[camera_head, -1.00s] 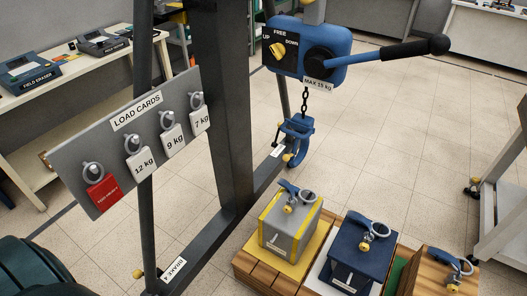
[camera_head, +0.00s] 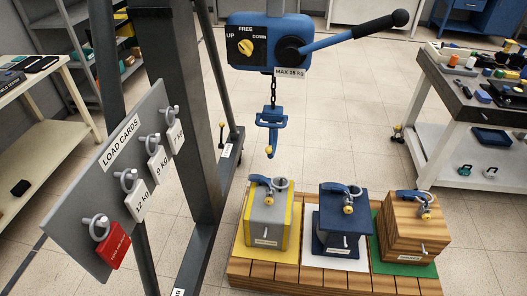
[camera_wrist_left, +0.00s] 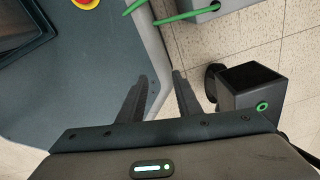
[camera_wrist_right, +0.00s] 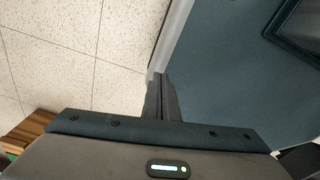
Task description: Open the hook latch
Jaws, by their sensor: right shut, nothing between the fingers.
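The blue hook (camera_head: 271,132) hangs on a short black chain (camera_head: 273,92) below the blue hoist box (camera_head: 260,47) in the head view. A small yellow knob (camera_head: 268,151) shows low on the hook. The hook is seen nearly edge-on, so I cannot tell whether its latch is open or closed. My left gripper (camera_wrist_left: 159,78) is open and empty in the left wrist view, above my own base. My right gripper (camera_wrist_right: 161,80) is shut and empty in the right wrist view. Neither gripper shows in the head view, and neither is near the hook.
Three loads stand on a wooden pallet (camera_head: 305,277) below the hook: grey-yellow (camera_head: 268,218), dark blue (camera_head: 342,222) and wooden (camera_head: 412,222). The load card board (camera_head: 85,195) and dark frame post (camera_head: 188,130) stand left. A cluttered cart (camera_head: 470,130) stands right.

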